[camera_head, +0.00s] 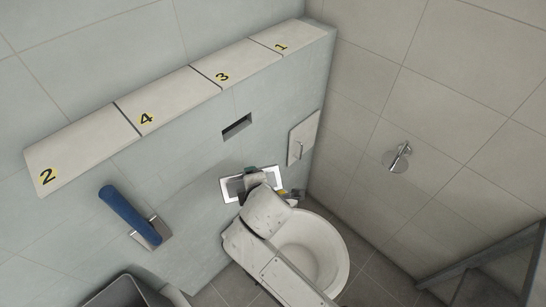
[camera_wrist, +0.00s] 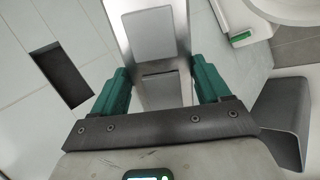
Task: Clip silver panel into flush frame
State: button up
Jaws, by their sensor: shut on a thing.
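The silver panel (camera_wrist: 180,22) is a bright plate with two pale grey rectangles, one larger than the other. My gripper (camera_wrist: 162,78) is shut on it, with a green finger on each long side. In the head view the panel (camera_head: 229,190) shows around my gripper (camera_head: 254,178), which covers its middle. A dark rectangular opening in the wall, which looks like the flush frame (camera_head: 237,125), lies above the panel and apart from it. The opening also shows at the left of the wrist view (camera_wrist: 62,75), empty.
A white toilet (camera_head: 325,245) stands below, partly behind my arm. A ledge (camera_head: 180,92) with numbered lids runs above. A wall plate (camera_head: 303,138), blue roll (camera_head: 130,212), grey bin (camera_head: 125,292) and wall-mounted shower fitting (camera_head: 398,157) stand around. The wall around the opening is clear.

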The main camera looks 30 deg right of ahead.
aim_at(271, 166)
jog(key=n+t+y, duration=0.1)
jog(key=w+r+n+t+y+b, duration=0.1)
jog(key=d+n+t+y+b, duration=0.1)
jog(key=n, duration=0.1)
jog(key=shift+w+d+r+y, duration=0.1)
jog(key=shift+w+r+y, duration=0.2)
jog(key=shift+w+y, duration=0.1)
jog(key=shift+w+d+r+n+t+y+b, duration=0.2)
jog(key=shift+r+n+t+y+b, duration=0.15)
jog(key=shift+t+y, duration=0.2)
jog(key=d+r+t+y+b, duration=0.1)
jog(key=d+r+t+b, duration=0.1)
jog(key=d+r+n+t+y+b, duration=0.1)
jog(key=d+r+t+b, duration=0.1)
jog(key=shift+w+d+y, duration=0.1)
jog(key=shift+d+y, duration=0.2)
jog(key=shift+y, duration=0.05)
jog(key=shift+d+r, duration=0.3)
jog(key=shift+r, duration=0.05)
jog(key=shift+d+f+b, duration=0.1)
jog(key=shift+f+b, duration=0.1)
jog(key=shift+b, duration=0.75)
jog(key=shift+w+r, duration=0.15)
jog(key=shift+w, duration=0.15)
jog(key=shift+b+x, duration=0.35)
jog(key=shift+x, duration=2.2)
